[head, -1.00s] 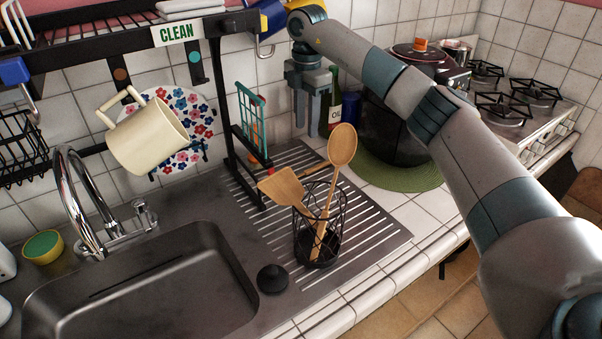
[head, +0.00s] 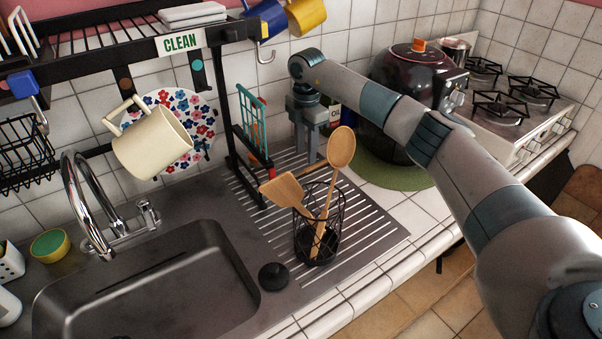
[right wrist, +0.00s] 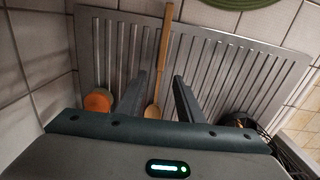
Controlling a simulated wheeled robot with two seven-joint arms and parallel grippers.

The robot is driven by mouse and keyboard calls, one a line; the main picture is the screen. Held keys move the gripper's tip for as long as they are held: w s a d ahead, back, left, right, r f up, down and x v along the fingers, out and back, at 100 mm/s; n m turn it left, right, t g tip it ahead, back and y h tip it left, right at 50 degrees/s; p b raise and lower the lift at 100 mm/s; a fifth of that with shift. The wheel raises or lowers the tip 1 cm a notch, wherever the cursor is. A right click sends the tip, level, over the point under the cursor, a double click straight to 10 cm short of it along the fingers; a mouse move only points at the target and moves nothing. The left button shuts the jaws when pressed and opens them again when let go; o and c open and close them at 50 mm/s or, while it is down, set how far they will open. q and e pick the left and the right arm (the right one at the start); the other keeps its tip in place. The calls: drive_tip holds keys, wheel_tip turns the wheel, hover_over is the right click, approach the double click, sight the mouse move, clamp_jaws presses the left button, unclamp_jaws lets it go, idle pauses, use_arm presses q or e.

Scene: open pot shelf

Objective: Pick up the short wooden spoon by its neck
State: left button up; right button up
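A wooden spoon lies on the ridged metal drainboard; in the right wrist view its long handle (right wrist: 164,45) runs away from me and its bowl (right wrist: 152,111) is nearer. In the head view only a piece of its handle (head: 315,168) shows behind the upright utensils. My right gripper (head: 307,154) points down above it, behind the wire holder. In the right wrist view this gripper (right wrist: 159,77) is open, with the spoon showing between its fingers and not gripped. Another wooden spoon (head: 341,147) and a wooden spatula (head: 282,189) stand in the holder. My left gripper is not in view.
The black wire holder (head: 318,232) stands on the drainboard in front of my right gripper. A rack post (head: 229,120) and teal rack (head: 252,120) are to its left. A dark pot (head: 405,75) on a green mat (head: 385,172) is to its right.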

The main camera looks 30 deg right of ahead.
sight(307, 169)
drive_tip(key=shift+f+p, duration=0.4)
drive_tip(key=shift+p, duration=0.05)
drive_tip(key=f+p, duration=0.1)
drive_tip(key=f, duration=0.1)
drive_tip(key=f+p, duration=0.1)
drive_tip(key=shift+d+f, duration=0.2)
drive_tip(key=shift+f, duration=0.5)
drive_tip(key=shift+c, duration=0.7)
clamp_jaws()
